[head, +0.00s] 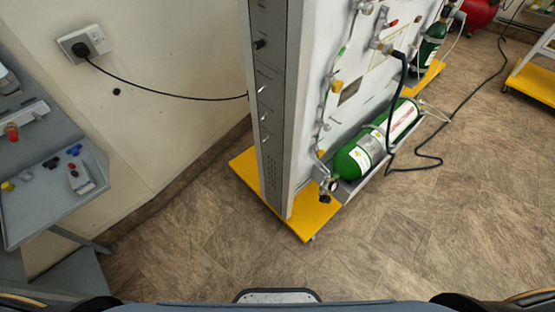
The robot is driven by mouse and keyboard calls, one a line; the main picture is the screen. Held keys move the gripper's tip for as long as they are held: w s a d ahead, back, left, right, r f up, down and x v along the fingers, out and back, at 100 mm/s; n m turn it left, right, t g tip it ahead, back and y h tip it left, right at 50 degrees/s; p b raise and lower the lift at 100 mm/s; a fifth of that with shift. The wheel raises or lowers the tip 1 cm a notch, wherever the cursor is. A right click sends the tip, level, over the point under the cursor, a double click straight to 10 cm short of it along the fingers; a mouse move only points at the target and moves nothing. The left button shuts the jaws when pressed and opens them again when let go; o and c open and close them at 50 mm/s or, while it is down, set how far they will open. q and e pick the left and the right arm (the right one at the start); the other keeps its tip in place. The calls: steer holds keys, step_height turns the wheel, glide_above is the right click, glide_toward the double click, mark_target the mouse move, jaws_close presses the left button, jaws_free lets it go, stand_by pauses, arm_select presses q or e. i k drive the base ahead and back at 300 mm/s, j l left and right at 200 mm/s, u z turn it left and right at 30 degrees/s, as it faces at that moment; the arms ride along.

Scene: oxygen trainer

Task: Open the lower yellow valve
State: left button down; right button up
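The oxygen trainer panel (345,55) stands upright right of the middle, seen steeply from above and at an angle. Two small yellow parts that look like valves sit along a thin line near its left edge. The upper yellow valve (337,86) is at mid-height. The lower yellow valve (321,154) is close above the left end of a green cylinder (353,160). The lower one is small and seen at an angle, so I cannot tell its handle position. Neither of my grippers shows in this view.
The trainer stands on a yellow base (310,222). A black hose (403,80) loops to the floor on the right. A power cable (165,97) runs from a wall socket (84,44) to the trainer. A grey bench (50,205) is left. The floor ahead is clear.

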mark_target(320, 154)
steer(key=l+u, duration=0.2)
steer(key=u, duration=0.25)
steer(key=l+u, duration=0.15)
steer(key=u, duration=0.3)
steer(key=k+l+u, duration=0.1)
steer(key=u, duration=0.35)
steer(key=k+l+u, duration=0.15)
steer(key=u, duration=0.35)
steer(key=k+u, duration=0.1)
steer(key=u, duration=0.35)
steer(key=k+l+u, duration=0.1)
steer(key=u, duration=0.35)
steer(key=k+u, duration=0.15)
steer(key=u, duration=0.3)
steer(key=k+l+u, duration=0.25)
steer(key=k+u, duration=0.55)
steer(key=k, duration=0.2)
steer(key=k+u, duration=0.35)
steer(key=k, duration=0.15)
steer(key=k+l+z, duration=0.1)
steer(key=k, duration=0.45)
steer(key=k+l, duration=0.2)
steer(key=k, duration=0.35)
steer(key=k+l+z, duration=0.15)
steer(key=k, duration=0.4)
